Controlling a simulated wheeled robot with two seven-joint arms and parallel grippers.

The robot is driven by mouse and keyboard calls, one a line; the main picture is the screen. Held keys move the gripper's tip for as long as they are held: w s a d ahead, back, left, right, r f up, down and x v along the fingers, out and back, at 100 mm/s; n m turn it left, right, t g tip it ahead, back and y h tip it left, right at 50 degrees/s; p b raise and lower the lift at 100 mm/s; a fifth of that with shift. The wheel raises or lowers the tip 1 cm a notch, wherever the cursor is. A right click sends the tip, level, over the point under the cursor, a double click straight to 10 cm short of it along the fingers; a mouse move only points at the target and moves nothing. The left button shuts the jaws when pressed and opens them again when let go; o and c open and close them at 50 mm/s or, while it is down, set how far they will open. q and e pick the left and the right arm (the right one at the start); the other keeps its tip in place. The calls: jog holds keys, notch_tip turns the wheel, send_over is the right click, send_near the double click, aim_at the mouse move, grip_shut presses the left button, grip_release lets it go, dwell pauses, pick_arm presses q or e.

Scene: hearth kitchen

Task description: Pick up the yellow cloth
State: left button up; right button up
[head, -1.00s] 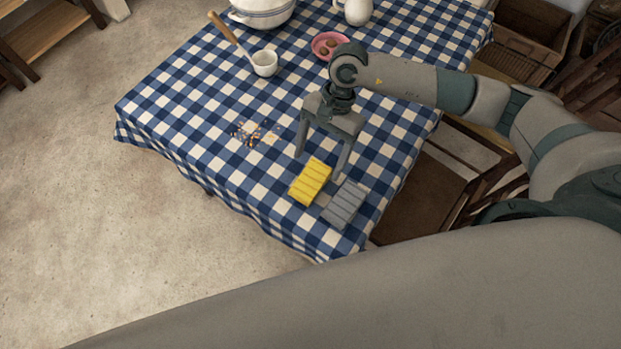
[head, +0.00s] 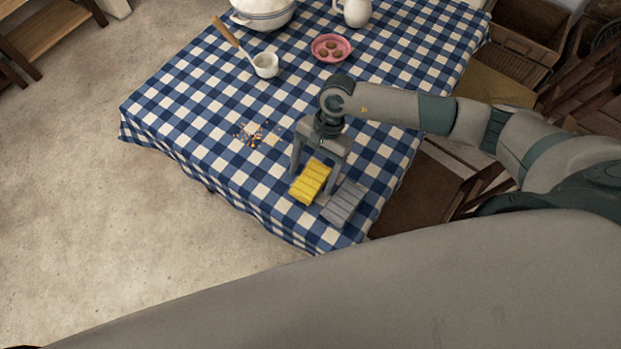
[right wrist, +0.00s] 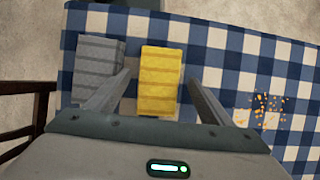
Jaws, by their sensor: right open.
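The yellow cloth (head: 310,183) lies folded on the checked tablecloth near the table's front corner. A grey folded cloth (head: 344,204) lies just to its right. My right gripper (head: 312,185) is open above the yellow cloth, its fingers apart on either side of it. In the right wrist view the yellow cloth (right wrist: 160,82) shows between the two open fingers (right wrist: 160,88), and the grey cloth (right wrist: 97,70) lies left of it, partly behind the left finger. I cannot tell how high the fingertips are above the table. My left gripper is not in view.
Crumbs (head: 257,135) are scattered left of the gripper. A wooden chair (head: 412,195) is at the right edge.

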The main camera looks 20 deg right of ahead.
aim_at(309, 177)
jog(key=c, duration=1.1)
jog(key=shift+r, duration=0.1)
